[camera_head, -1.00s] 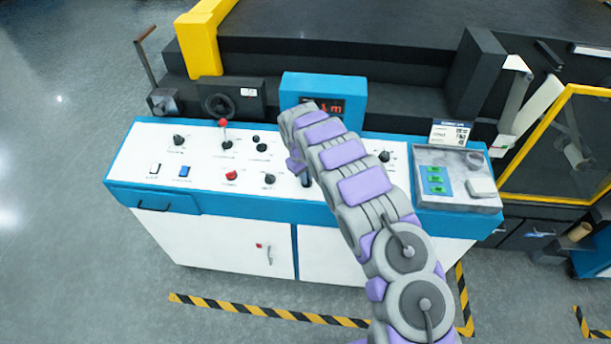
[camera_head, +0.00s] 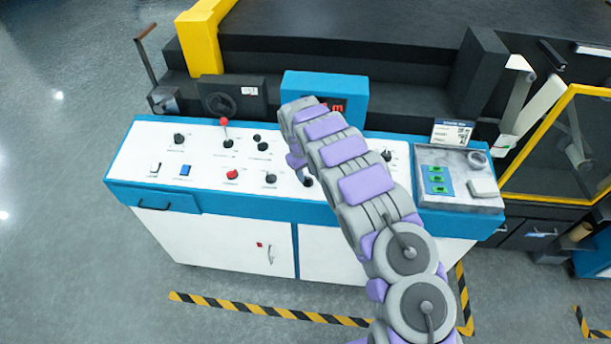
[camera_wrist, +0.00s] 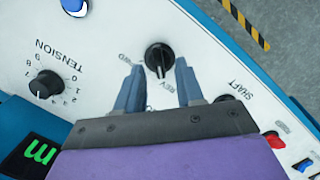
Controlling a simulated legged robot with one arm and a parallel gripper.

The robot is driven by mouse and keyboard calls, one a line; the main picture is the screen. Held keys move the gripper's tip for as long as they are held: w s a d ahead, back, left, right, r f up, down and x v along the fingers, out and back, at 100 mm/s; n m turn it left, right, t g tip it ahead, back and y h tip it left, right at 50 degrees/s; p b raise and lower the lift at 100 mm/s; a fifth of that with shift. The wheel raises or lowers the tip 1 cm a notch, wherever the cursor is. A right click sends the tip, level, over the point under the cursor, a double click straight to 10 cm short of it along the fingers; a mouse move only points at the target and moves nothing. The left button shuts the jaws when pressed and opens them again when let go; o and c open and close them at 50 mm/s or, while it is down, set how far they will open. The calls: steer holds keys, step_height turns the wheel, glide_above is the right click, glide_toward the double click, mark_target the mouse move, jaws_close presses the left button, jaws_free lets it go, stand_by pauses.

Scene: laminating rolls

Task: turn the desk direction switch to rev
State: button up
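The direction switch is a round black knob (camera_wrist: 159,58) with a white pointer line, on the white desk panel (camera_wrist: 105,25) in the wrist view. Its line runs roughly down the picture, toward the gripper. My gripper (camera_wrist: 159,68) is open, one blue-grey finger on each side of the knob. Contact cannot be told. In the head view, my gripper is largely hidden behind my arm, beside a black knob (camera_head: 307,181).
The TENSION knob (camera_wrist: 46,84) is left of the switch in the wrist view. A red-tipped lever (camera_head: 224,123), red button (camera_head: 232,174) and other knobs stand on the desk. A blue display box (camera_head: 325,92) is at the back. A green-button panel (camera_head: 438,180) is at the right.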

step_height(320, 180, up, 15)
steer(key=a, duration=0.2)
steer(key=shift+s+p, duration=0.3)
steer(key=s+d+r+m+g+b, duration=0.1)
steer(key=s+d+r+m+b, duration=0.15)
steer(key=s+d+r, duration=0.45)
steer(key=s+d+r+m+b, duration=0.1)
steer(key=s+d+r+m, duration=0.25)
steer(key=s+d, duration=0.8)
steer(key=s+d+f+m+b, duration=0.1)
steer(key=s+f, duration=0.2)
steer(key=s, duration=1.2)
steer(key=s+d+f+m+g+y+b, duration=0.1)
steer(key=s+d+f+b, duration=0.1)
steer(key=s, duration=1.4)
steer(key=shift+d+f+m+y+b, duration=0.2)
steer(key=shift+f+m+y+b, duration=0.1)
steer(key=shift+f, duration=0.25)
